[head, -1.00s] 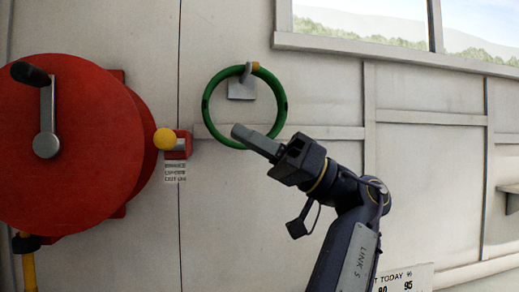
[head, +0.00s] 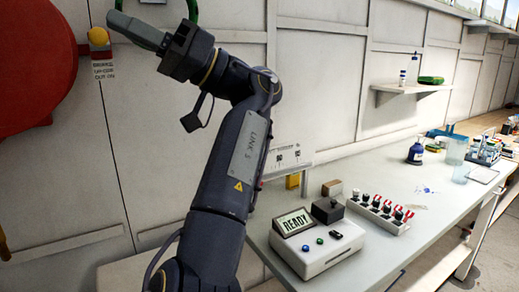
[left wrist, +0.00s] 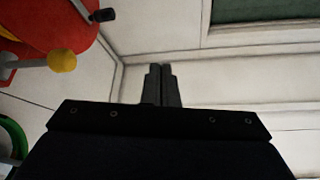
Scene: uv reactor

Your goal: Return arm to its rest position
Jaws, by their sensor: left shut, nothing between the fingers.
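My left arm rises from the lower middle of the head view. Its gripper (head: 138,30) is raised near the wall at the upper left, with its fingers closed together and nothing held. In the left wrist view the two fingers (left wrist: 162,86) also show pressed together and empty. A green ring (head: 193,10) is cut off at the top edge, partly behind the gripper. Part of it also shows at the left edge of the left wrist view (left wrist: 14,138). Whether the gripper touches the ring, I cannot tell. My right gripper is not in view.
A red drum (head: 30,70) with a yellow knob (head: 98,37) beside it is on the left. A white bench (head: 385,170) on the right holds a box reading READY (head: 318,245), a rack with red clips (head: 380,213) and a blue bottle (head: 416,153). A wall shelf (head: 408,90) hangs above.

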